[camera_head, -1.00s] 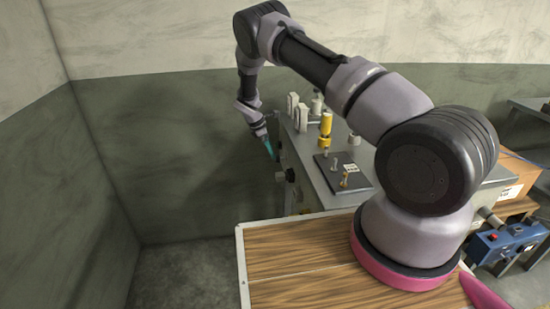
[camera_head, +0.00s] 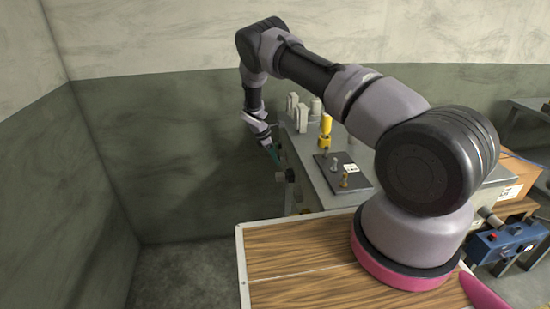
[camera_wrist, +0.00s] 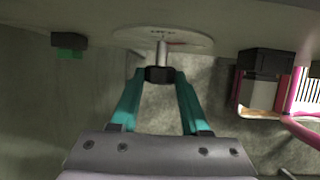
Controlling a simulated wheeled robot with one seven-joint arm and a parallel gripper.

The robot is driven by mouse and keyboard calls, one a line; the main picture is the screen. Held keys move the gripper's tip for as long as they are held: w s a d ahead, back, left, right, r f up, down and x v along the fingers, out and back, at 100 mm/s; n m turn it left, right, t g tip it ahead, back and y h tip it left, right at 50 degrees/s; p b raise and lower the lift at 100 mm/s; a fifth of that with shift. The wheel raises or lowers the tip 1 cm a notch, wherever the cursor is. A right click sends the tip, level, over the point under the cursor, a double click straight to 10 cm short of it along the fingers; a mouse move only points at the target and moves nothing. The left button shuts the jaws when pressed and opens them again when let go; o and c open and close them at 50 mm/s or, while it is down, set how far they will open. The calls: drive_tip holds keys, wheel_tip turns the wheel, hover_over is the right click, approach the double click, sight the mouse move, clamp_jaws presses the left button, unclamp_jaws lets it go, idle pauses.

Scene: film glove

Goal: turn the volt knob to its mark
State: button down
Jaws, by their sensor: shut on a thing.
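My gripper (camera_wrist: 160,90) has teal fingers that are shut on a small dark knob (camera_wrist: 160,75) in the wrist view. The knob sits on a metal shaft that comes out of a pale round dial plate (camera_wrist: 185,38) on the panel. The dial has small markings, one of them reddish, too small to read. The mark and the knob's pointer cannot be made out. In the head view my gripper (camera_head: 274,157) is at the left side of the grey bench (camera_head: 318,187), and the held knob cannot be clearly told there.
A dark block (camera_wrist: 264,63) sticks out of the panel right of the knob, and a green-and-dark piece (camera_wrist: 70,47) sits to the left. A yellow cylinder (camera_head: 326,126) and a dark plate with small levers (camera_head: 352,178) are on the bench. Open floor lies left.

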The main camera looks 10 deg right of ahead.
drive_tip(key=t, duration=0.4)
drive_tip(key=shift+s+f+m, duration=0.1)
drive_tip(key=shift+s+m, duration=0.2)
drive_tip(key=shift+m, duration=0.1)
drive_tip(key=shift+c, duration=1.9)
unclamp_jaws()
drive_tip(key=v, duration=1)
drive_tip(key=shift+s+r, duration=0.25)
drive_tip(key=shift+r, duration=0.05)
drive_tip(key=shift+a+r, duration=0.1)
drive_tip(key=shift+a, duration=0.05)
